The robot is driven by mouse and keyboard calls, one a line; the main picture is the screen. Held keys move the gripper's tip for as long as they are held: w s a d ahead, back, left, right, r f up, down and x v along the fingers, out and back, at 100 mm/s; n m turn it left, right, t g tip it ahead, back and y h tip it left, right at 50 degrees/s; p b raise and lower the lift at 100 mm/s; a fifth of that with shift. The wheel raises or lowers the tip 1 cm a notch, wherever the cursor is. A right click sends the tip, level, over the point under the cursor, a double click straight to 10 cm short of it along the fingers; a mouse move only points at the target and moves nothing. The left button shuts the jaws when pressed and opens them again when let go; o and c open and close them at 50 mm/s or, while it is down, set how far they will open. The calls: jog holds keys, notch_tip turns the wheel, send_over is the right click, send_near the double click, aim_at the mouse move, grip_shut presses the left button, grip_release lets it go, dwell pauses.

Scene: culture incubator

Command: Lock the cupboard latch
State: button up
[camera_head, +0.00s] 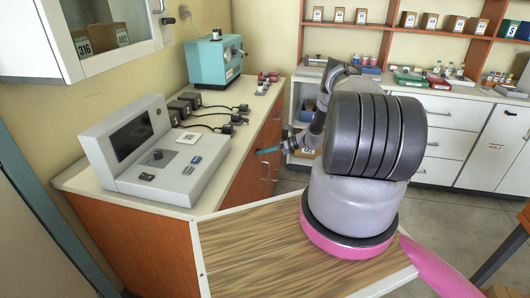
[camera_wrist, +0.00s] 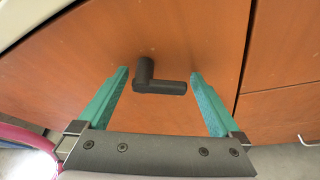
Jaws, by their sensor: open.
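The cupboard latch (camera_wrist: 160,84) is a small dark L-shaped handle on an orange-brown wooden cupboard door (camera_wrist: 190,35). In the wrist view its short part stands upright at the left and its longer bar points right. My gripper (camera_wrist: 159,75) is open, with one teal finger to the left of the latch and one to the right, apart from it. In the head view my gripper (camera_head: 268,150) shows as a teal finger close to the front of the cupboard (camera_head: 247,180) under the counter. The latch is hidden or too small to tell there.
A grey instrument (camera_head: 155,150) and a teal device (camera_head: 214,60) stand on the counter (camera_head: 222,160) above the cupboard. White drawers (camera_head: 435,142) line the back wall. In the wrist view, a door gap runs right of the latch. Open floor (camera_head: 425,200) lies to the right.

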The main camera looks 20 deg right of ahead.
jog(key=c, duration=1.2)
jog(key=n+t, duration=0.1)
jog(key=n, duration=0.1)
jog(key=r+n+h, duration=0.1)
jog(key=shift+n+t+h, duration=0.3)
jog(key=shift+n+t, duration=0.1)
jog(key=shift+c, duration=0.2)
jog(key=o, duration=1.2)
jog(key=shift+o, duration=0.2)
jog(key=v, duration=1.1)
jog(key=shift+f, duration=0.15)
jog(key=shift+a, duration=0.1)
